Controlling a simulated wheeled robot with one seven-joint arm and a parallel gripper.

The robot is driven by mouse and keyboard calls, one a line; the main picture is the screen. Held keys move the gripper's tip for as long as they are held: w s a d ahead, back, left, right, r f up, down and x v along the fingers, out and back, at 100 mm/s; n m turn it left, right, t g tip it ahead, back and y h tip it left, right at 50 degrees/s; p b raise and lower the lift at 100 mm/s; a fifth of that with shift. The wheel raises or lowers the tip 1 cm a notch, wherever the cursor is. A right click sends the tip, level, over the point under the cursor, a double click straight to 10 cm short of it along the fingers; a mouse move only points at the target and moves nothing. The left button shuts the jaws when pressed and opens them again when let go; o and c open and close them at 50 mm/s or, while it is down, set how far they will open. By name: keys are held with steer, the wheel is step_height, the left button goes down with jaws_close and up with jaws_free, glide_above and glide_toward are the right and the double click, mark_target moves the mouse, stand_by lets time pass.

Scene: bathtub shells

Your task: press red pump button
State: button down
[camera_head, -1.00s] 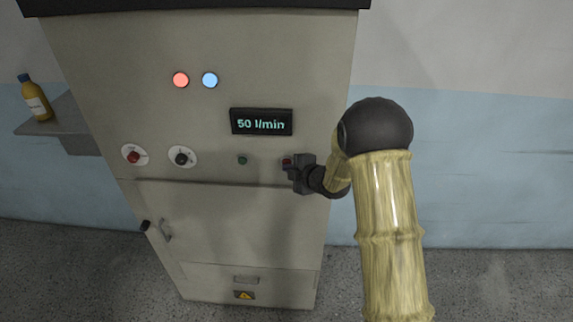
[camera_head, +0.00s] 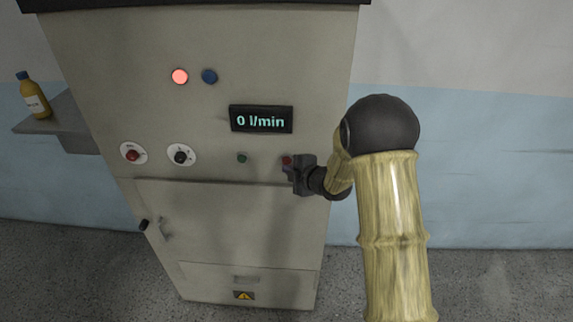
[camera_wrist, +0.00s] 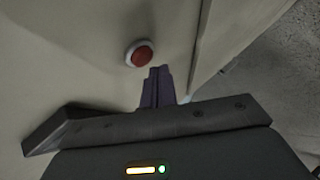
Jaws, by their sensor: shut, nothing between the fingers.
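The red pump button (camera_head: 287,160) is on the right of the cabinet's front panel, partly hidden by my gripper in the head view. In the wrist view the red button (camera_wrist: 140,54) shows as a red cap in a pale ring. My gripper (camera_head: 288,170) is shut and empty, just below and beside the button in the head view. In the wrist view its fingertips (camera_wrist: 158,70) are together, a little below and right of the button. Whether they touch the panel cannot be told. The display (camera_head: 261,119) reads 0 l/min.
The cabinet (camera_head: 215,130) also bears a lit red lamp (camera_head: 180,77), a dark blue lamp (camera_head: 209,76), a green button (camera_head: 242,158), a black knob (camera_head: 180,157) and a red knob (camera_head: 132,155). A yellow bottle (camera_head: 36,98) stands on a shelf (camera_head: 60,118) at left.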

steer(key=shift+s, duration=0.1)
steer(key=s+b, duration=0.3)
steer(key=s, duration=0.2)
stand_by(0.6)
stand_by(0.5)
steer(key=s+d+m+g+h, duration=0.2)
steer(key=s+d+m+h, duration=0.6)
steer(key=d+m, duration=0.45)
steer(key=s+d+m+g, duration=0.2)
steer(key=s+m, duration=0.2)
steer(key=s, duration=0.4)
steer(key=s+d+m+g, duration=0.2)
steer(key=s+m, duration=0.3)
steer(key=s, duration=0.4)
steer(key=shift+f+g, duration=0.25)
steer(key=shift+g, duration=0.55)
